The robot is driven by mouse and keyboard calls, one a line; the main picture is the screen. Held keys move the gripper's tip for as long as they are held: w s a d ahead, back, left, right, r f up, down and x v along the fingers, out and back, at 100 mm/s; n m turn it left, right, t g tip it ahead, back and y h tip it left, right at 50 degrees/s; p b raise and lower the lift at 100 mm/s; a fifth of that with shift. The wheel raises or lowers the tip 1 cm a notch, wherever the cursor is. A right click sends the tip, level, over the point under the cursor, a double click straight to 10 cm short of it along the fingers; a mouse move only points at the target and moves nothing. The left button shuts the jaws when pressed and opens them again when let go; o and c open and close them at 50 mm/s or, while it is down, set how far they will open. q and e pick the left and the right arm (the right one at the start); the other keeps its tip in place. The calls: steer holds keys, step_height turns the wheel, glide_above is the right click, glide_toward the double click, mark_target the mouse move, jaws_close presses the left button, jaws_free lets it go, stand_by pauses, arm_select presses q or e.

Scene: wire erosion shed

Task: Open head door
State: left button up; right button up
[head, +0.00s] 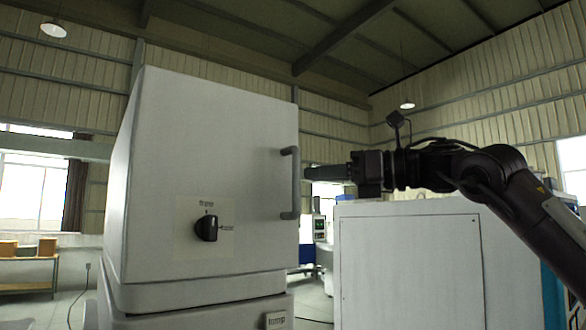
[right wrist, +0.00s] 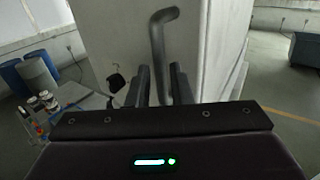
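The head door (head: 215,130) is the pale front panel of a tall white machine head and looks shut. Its grey vertical bar handle (head: 290,185) stands at the door's right edge. My right gripper (head: 308,173) reaches in from the right, its fingertips close beside the handle. In the right wrist view my gripper (right wrist: 161,82) is open, with a finger on each side of the handle (right wrist: 158,45). The handle's lower part is hidden behind the gripper body. I cannot tell whether the fingers touch it. My left gripper is not in view.
A black rotary knob (head: 207,228) sits low on the door. A white cabinet (head: 410,265) stands below my right arm. A wooden table with boxes (head: 28,262) stands far left. Blue drums (right wrist: 38,75) and bottles (right wrist: 45,100) show in the right wrist view.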

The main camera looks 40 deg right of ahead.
mark_target(298, 206)
steer(key=p+x, duration=0.2)
steer(key=x, duration=0.3)
steer(key=shift+a, duration=0.1)
steer(key=shift+s, duration=0.1)
steer(key=shift+c, duration=0.5)
jaws_close()
